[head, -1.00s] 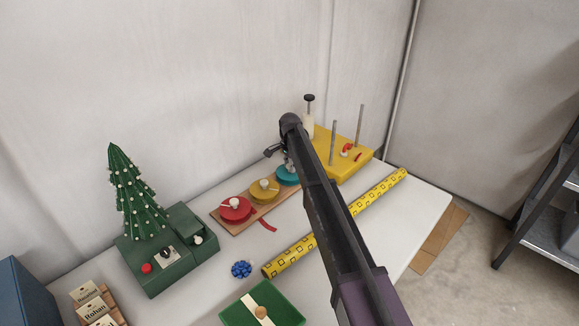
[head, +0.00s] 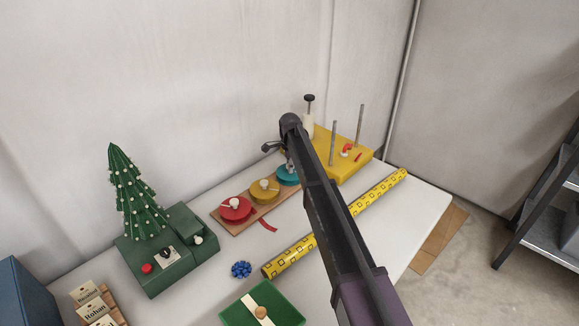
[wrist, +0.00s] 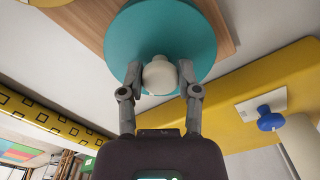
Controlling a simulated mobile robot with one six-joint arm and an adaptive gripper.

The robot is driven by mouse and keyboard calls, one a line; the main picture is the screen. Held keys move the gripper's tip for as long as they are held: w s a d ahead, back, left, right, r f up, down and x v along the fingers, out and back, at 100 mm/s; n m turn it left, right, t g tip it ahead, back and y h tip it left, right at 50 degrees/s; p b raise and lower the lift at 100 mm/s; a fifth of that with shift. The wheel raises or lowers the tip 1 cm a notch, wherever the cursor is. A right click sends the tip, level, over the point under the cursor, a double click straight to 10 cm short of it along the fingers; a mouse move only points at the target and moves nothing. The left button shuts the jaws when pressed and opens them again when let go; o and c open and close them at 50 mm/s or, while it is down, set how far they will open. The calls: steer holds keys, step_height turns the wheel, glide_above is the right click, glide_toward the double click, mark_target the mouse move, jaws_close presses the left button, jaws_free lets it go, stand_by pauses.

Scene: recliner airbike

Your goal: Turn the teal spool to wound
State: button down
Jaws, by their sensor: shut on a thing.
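The teal spool (head: 287,176) is the far right one of three spools on a wooden board (head: 232,228), partly hidden by my arm. My gripper (wrist: 161,78) is shut on that knob, one finger on each side. In the head view my gripper (head: 290,162) is small and dark above the spool.
A red spool (head: 236,209) and a yellow spool (head: 264,190) share the board. A yellow base (head: 352,165) with two upright rods stands close at the right. A yellow patterned roll (head: 290,257) lies in front. A green tree (head: 135,195) stands left.

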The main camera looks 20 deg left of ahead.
steer(key=shift+c, duration=1.5)
jaws_free()
steer(key=shift+n, duration=0.3)
